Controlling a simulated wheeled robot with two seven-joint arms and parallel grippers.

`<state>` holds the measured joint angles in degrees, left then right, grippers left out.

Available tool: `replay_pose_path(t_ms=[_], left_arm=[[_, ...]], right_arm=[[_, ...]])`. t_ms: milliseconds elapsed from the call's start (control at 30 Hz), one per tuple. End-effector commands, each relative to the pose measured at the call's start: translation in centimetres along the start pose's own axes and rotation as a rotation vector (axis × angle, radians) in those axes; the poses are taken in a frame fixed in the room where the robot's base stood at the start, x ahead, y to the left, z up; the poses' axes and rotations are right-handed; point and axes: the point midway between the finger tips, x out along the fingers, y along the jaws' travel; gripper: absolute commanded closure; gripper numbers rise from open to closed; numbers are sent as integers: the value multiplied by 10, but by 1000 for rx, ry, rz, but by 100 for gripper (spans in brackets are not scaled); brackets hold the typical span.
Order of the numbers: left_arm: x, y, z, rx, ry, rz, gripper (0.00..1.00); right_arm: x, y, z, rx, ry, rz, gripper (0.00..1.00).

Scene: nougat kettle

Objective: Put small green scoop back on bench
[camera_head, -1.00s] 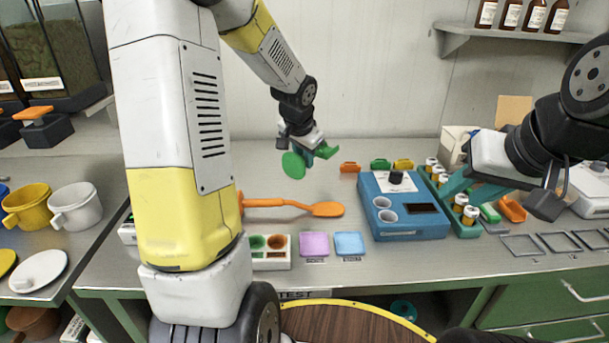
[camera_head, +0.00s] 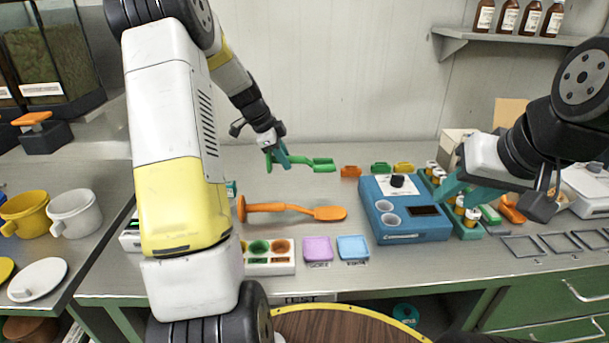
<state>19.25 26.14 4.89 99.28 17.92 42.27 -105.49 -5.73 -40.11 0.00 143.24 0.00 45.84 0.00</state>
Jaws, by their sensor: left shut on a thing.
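The small green scoop (camera_head: 322,165) is at the back of the steel bench (camera_head: 340,285), left of the small orange scoop. My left gripper (camera_head: 283,160) is shut on its handle, and the scoop lies level, at or just above the bench top. Whether it touches the bench I cannot tell. My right gripper (camera_head: 450,190) hangs over the right side of the blue device, near the brown vials. Its fingertips point left, and I cannot tell how far they are apart.
A long orange spoon (camera_head: 290,209) lies in front of the green scoop. A blue device (camera_head: 405,224) with two cups stands to the right. Small orange (camera_head: 350,171), green (camera_head: 381,168) and yellow (camera_head: 404,167) scoops line the back. Purple (camera_head: 318,248) and blue (camera_head: 352,247) trays lie at the front.

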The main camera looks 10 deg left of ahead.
Motion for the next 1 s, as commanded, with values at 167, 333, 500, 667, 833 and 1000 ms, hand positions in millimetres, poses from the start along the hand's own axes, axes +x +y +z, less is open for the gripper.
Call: replay_pose_path(t_ms=[167,333,500,667,833,1000], left_arm=[[25,6,11,-3,-1,0,100],[36,8,16,-2,-2,-1,100],[58,14,25,-4,-1,2,100],[64,14,27,-2,-2,-3,100],[64,15,27,-2,-2,-2,100],[64,15,27,-2,-2,-2,56]], right_arm=[[0,0,0,0,0,0,64],[0,0,0,0,0,0,64],[0,0,0,0,0,0,64],[0,0,0,0,0,0,64],[0,0,0,0,0,0,64],[0,0,0,0,0,0,64]])
